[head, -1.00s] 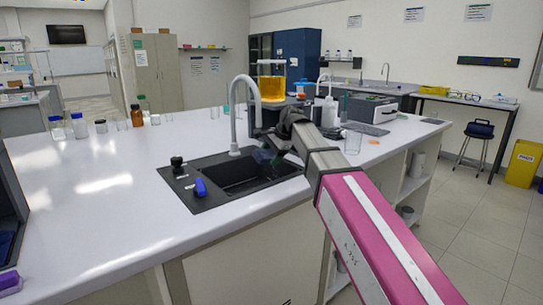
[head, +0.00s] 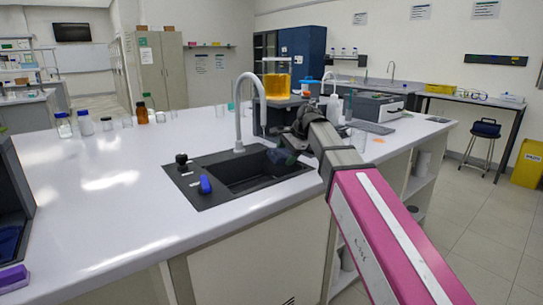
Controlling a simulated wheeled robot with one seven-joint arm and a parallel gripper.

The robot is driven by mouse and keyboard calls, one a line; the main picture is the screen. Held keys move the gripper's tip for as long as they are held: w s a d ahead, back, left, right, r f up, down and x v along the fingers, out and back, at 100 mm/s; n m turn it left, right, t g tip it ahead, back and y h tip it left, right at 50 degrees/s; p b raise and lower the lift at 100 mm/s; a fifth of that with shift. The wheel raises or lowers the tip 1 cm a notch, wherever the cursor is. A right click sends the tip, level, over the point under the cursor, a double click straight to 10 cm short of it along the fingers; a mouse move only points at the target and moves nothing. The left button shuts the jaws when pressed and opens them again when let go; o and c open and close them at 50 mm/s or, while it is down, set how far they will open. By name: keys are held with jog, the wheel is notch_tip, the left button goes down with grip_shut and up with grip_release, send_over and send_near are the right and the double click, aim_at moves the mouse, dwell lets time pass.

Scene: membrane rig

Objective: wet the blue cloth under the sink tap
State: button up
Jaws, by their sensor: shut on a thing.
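The black sink (head: 225,185) is set into the white bench, with a grey gooseneck tap (head: 240,115) at its back edge. A blue knob (head: 205,184) and a black knob (head: 181,159) stand on its left side. My gripper (head: 284,152) is over the right part of the sink, right of the tap, and partly hidden by my arm. It is shut on a small dark blue bundle, seemingly the blue cloth (head: 282,157), which hangs above the basin. The fingers are hard to make out. No water shows at the tap's spout.
Bottles and jars (head: 85,124) stand along the bench's far left edge. A beaker of amber liquid (head: 277,85), a white bottle (head: 331,108) and a grey device (head: 378,105) stand behind my arm. A purple block (head: 12,278) lies at the near left. The bench left of the sink is clear.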

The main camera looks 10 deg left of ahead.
jog(key=shift+s+d, duration=0.25)
jog(key=shift+d, duration=0.95)
jog(key=shift+s+d, duration=0.1)
jog(key=shift+d, duration=0.55)
jog(key=shift+c, duration=1.4)
jog(key=shift+d, duration=0.1)
jog(key=shift+d+r, duration=0.45)
jog(key=shift+d, duration=0.15)
jog(key=shift+c, duration=0.4)
jog(key=shift+s+d+r, duration=0.25)
jog(key=shift+d+r, duration=0.55)
jog(key=shift+d, duration=0.1)
jog(key=shift+s+d+r, duration=0.2)
jog(key=shift+d+r, duration=0.55)
jog(key=shift+d, duration=0.1)
